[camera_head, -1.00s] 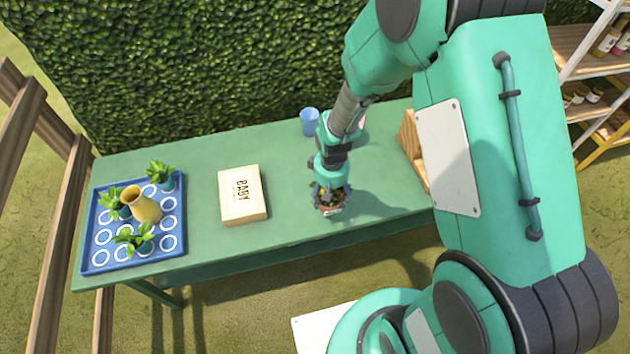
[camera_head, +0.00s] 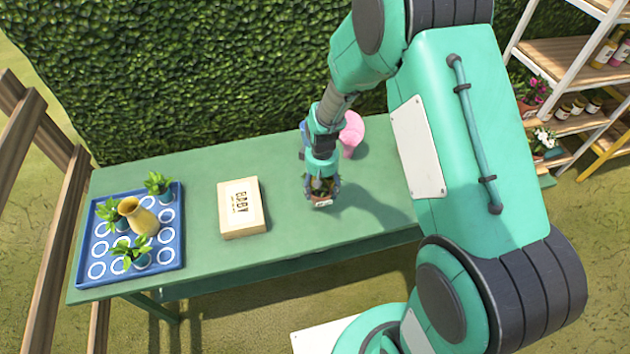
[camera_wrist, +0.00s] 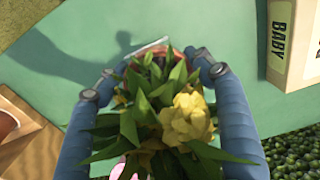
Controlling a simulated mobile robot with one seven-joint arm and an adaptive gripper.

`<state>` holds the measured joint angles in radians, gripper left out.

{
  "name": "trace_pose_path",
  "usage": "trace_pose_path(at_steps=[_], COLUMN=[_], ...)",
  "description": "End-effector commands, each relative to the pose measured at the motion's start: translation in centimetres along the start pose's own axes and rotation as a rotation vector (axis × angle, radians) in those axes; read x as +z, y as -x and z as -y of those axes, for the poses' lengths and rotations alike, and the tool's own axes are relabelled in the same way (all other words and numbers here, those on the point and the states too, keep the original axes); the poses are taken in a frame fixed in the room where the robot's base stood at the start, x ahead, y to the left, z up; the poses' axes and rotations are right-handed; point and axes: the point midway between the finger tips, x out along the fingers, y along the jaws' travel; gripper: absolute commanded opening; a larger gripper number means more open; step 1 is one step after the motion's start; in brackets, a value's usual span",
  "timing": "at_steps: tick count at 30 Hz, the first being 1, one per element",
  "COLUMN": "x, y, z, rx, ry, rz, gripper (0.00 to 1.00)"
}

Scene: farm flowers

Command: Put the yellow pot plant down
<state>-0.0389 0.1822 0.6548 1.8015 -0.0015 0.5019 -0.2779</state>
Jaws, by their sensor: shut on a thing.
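The yellow pot plant shows in the wrist view as a yellow bloom (camera_wrist: 188,120) among green leaves, between the two blue fingers of my gripper (camera_wrist: 160,82). In the head view my gripper (camera_head: 321,185) is shut on its small terracotta pot (camera_head: 322,199), above the green table (camera_head: 290,185). The pot looks upright. A shadow lies on the table beside it, so it seems held above the surface. Most of the plant is hidden by my gripper in the head view.
A blue tray (camera_head: 98,283) with several green plants and a yellow vase (camera_head: 141,217) stands at the left. A wooden BABY box (camera_head: 242,207) lies mid-table. A pink pot (camera_head: 351,131) stands behind my gripper. The table between tray and box is clear.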

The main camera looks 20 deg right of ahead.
Motion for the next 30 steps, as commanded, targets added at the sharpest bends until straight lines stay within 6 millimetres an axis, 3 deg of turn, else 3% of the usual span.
trace_pose_path(at_steps=[6, 12, 25, 30], x=[-4.1, -6.4, -6.9, -6.8], y=[-0.5, -0.7, -0.6, -1.7], z=[-1.2, -1.8, -2.0, -2.0], rx=[0.0, 0.0, 0.0, 0.0], ry=[0.0, 0.0, 0.0, 0.0], rz=[-0.001, 0.0, -0.001, 0.001], gripper=[0.25, 0.25, 0.25, 0.25])
